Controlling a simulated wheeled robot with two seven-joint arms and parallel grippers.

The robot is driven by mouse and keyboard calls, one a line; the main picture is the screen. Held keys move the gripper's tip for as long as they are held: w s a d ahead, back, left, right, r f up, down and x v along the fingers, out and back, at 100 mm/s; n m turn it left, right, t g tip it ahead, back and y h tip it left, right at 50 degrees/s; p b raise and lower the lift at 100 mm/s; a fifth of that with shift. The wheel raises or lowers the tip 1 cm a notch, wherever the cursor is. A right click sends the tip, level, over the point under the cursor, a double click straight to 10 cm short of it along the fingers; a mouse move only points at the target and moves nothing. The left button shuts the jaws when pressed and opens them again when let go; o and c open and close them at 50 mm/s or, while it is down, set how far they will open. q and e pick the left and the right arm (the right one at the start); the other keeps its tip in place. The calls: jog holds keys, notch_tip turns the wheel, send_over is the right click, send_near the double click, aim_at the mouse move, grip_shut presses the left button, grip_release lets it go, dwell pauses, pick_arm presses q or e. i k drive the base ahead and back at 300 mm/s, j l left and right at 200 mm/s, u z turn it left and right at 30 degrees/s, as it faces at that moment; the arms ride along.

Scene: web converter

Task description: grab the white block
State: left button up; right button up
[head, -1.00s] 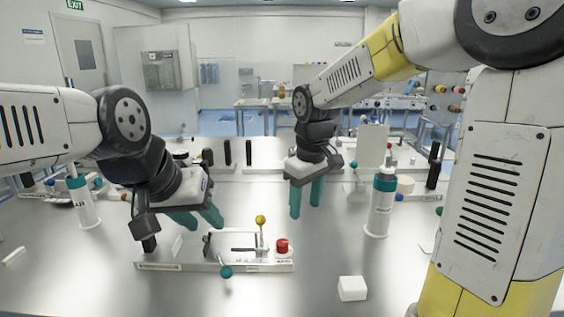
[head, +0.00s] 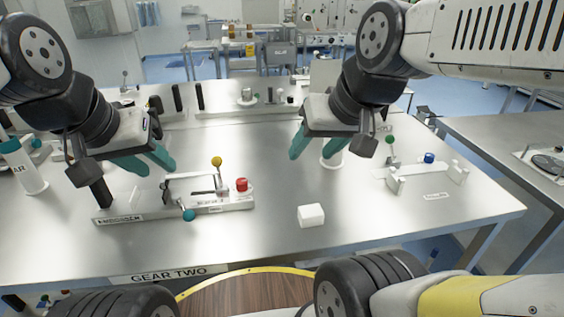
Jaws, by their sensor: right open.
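The white block (head: 311,215) lies on the bare metal table (head: 400,235), near its front edge. My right gripper (head: 316,151) is above and behind the block, apart from it. Its two teal fingers point down with a clear gap between them, and it is open and empty. My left gripper (head: 146,164) is at the left, behind the labelled fixture. Its teal fingers look apart and nothing shows between them.
A fixture with a yellow knob (head: 217,161) and a red button (head: 242,185) stands left of the block. A white cylinder stands behind the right gripper's fingers. A smaller fixture with a blue knob (head: 429,158) is at the right. The table around the block is clear.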

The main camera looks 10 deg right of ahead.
aim_at(311, 215)
jog(key=k+j, duration=0.2)
jog(key=j, duration=0.2)
jog(key=k+j+z, duration=0.1)
jog(key=j, duration=0.3)
jog(key=k+j, duration=0.25)
jog(key=j+z, duration=0.05)
jog(key=j, duration=0.05)
